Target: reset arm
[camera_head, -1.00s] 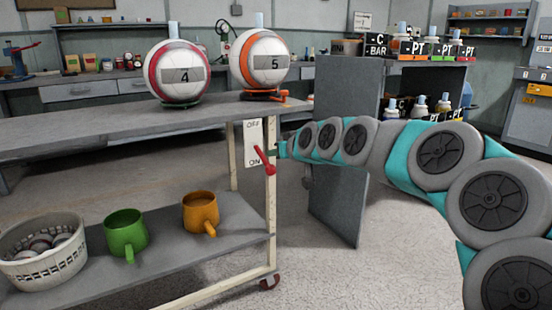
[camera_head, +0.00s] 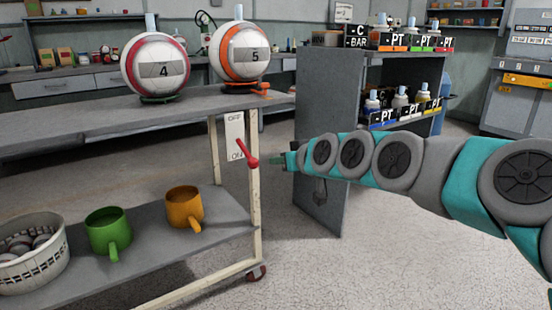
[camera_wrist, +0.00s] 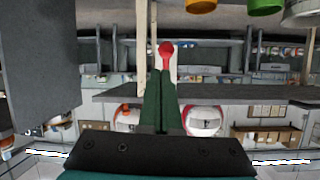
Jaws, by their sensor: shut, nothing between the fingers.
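My gripper (camera_head: 278,161) is at the end of my teal and grey arm, which reaches in from the right in the head view. Its green fingers are shut and empty, and they also show in the wrist view (camera_wrist: 163,75). The fingers point at a red lever (camera_head: 249,160) on the cart's post, beside an OFF/ON plate (camera_head: 235,136). The lever slants, with its knob near the ON end. In the head view a small gap shows between fingertips and lever. In the wrist view the lever (camera_wrist: 166,52) appears just past the fingertips; contact is unclear there.
Ball 4 (camera_head: 157,88) and ball 5 (camera_head: 240,67) stand on the cart top (camera_head: 60,120). A basket (camera_head: 30,265), a green mug (camera_head: 108,232) and an orange mug (camera_head: 184,208) are on the lower shelf. A grey cabinet (camera_head: 325,110) stands behind my arm. The floor at front right is clear.

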